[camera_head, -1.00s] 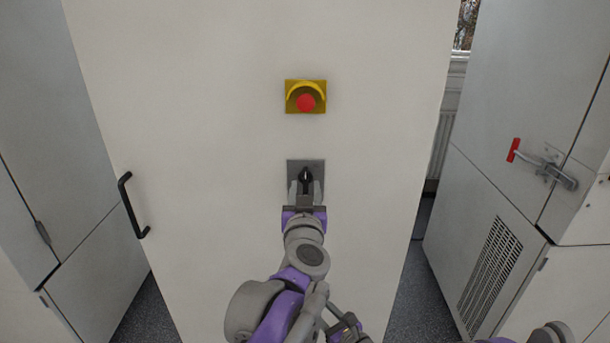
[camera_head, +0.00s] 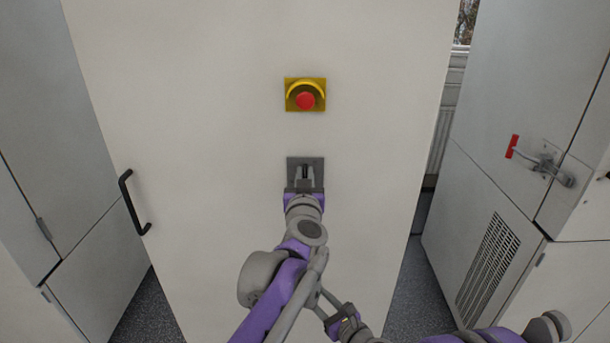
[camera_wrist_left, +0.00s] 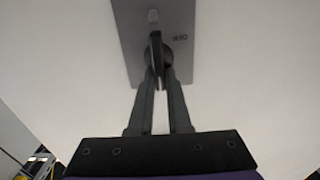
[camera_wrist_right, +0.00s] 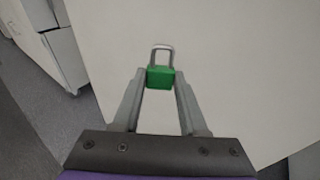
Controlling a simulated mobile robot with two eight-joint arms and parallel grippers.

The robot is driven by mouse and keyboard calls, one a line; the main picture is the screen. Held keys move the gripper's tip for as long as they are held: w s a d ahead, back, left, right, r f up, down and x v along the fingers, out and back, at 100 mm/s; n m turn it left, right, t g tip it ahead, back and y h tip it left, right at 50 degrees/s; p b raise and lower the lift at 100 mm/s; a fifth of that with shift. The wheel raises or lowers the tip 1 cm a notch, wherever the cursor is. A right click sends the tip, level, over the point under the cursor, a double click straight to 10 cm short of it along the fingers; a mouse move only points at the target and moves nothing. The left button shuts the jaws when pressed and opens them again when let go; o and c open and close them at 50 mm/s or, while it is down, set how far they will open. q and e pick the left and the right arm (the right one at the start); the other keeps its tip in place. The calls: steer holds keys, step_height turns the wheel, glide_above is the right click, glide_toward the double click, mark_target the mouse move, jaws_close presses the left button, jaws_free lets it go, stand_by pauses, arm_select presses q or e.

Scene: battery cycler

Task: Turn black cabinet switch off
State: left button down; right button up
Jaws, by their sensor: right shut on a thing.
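The black switch knob (camera_wrist_left: 155,55) sits on a grey plate (camera_head: 318,166) on the white cabinet front (camera_head: 230,140). The knob stands upright, towards a small mark at the plate's top; another mark, seemingly "OFF" (camera_wrist_left: 180,38), is to its right. My left gripper (camera_head: 305,174) is at the plate, its two fingers (camera_wrist_left: 161,85) on either side of the knob's lower part. Whether both fingers press on it is unclear. My right gripper (camera_wrist_right: 160,88) is shut on a green padlock (camera_wrist_right: 160,77) with a metal shackle, away from the switch.
A red emergency button (camera_head: 305,100) on a yellow plate is above the switch. A black handle (camera_head: 134,203) is at the cabinet's left. The cabinet face around the switch is clear.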

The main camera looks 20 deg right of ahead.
arm_select(q)
steer(key=shift+n, duration=0.3)
steer(key=n, duration=0.5)
steer(key=a+f+n, duration=0.1)
steer(key=n, duration=0.5)
steer(key=a+f+n, duration=0.1)
steer(key=n, duration=0.5)
steer(key=shift+w, duration=0.25)
steer(key=shift+n, duration=0.3)
stand_by(0.5)
steer(key=c, duration=0.9)
jaws_free()
steer(key=shift+o, duration=0.2)
